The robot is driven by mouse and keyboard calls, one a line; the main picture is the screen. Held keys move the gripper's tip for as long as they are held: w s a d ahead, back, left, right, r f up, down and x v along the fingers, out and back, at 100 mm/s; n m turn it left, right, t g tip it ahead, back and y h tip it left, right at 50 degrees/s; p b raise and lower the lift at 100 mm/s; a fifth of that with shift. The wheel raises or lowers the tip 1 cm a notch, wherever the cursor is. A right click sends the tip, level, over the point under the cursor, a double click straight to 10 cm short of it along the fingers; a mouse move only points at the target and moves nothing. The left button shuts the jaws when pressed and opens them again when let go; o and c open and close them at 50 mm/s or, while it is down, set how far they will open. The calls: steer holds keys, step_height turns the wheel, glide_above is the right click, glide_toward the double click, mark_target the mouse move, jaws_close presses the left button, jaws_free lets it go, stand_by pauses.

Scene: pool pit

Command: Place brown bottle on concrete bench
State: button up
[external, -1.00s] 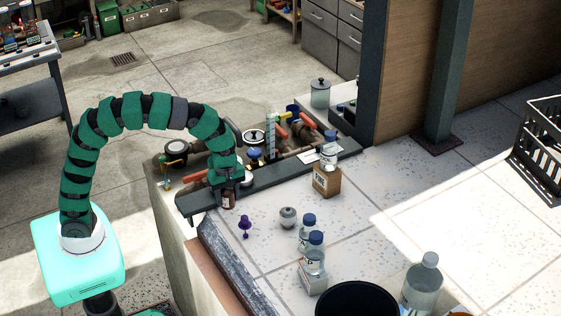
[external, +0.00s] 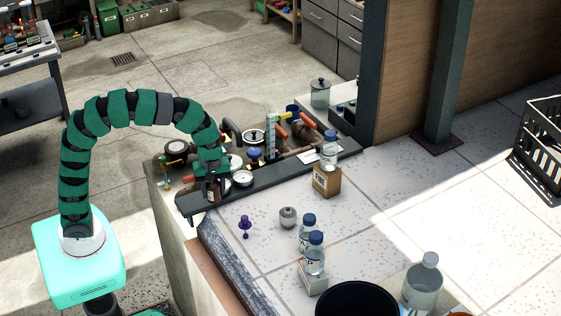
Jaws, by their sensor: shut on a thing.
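My gripper (external: 213,181) points down at the end of the green segmented arm and is shut on the small brown bottle (external: 213,193). The bottle is upright, with a pale label on its side and its top hidden by the gripper. It shows in front of or over the dark rail along the edge of the pale speckled surface (external: 270,212). I cannot tell whether its base touches anything. A concrete block (external: 168,222) under the pipework stands just left of it; I cannot tell which surface is the concrete bench.
Valves, gauges and red-handled pipes (external: 285,150) crowd the area behind the gripper. A purple knobbed object (external: 245,226), a grey round jar (external: 287,217), clear blue-capped bottles (external: 316,255) and a brown box (external: 327,181) stand to the right.

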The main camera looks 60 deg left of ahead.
steer(key=w+a+m, duration=0.2)
steer(key=w, duration=0.1)
steer(key=w+a+m+b, duration=0.1)
steer(key=w+a+m, duration=0.1)
steer(key=w, duration=0.1)
steer(key=w+a+r+m, duration=0.1)
steer(key=w+a+m, duration=0.1)
steer(key=w, duration=0.2)
steer(key=shift+a+b, duration=0.2)
steer(key=shift+b, duration=0.15)
steer(key=w+a+m, duration=0.2)
steer(key=a, duration=0.1)
steer(key=w+a+m+b, duration=0.1)
steer(key=w+a, duration=0.1)
steer(key=a, duration=0.2)
steer(key=w+a+m, duration=0.2)
steer(key=a, duration=0.1)
steer(key=shift+w+a+r+m, duration=0.15)
steer(key=shift+w+r+m, duration=0.15)
steer(key=shift+w+r, duration=0.1)
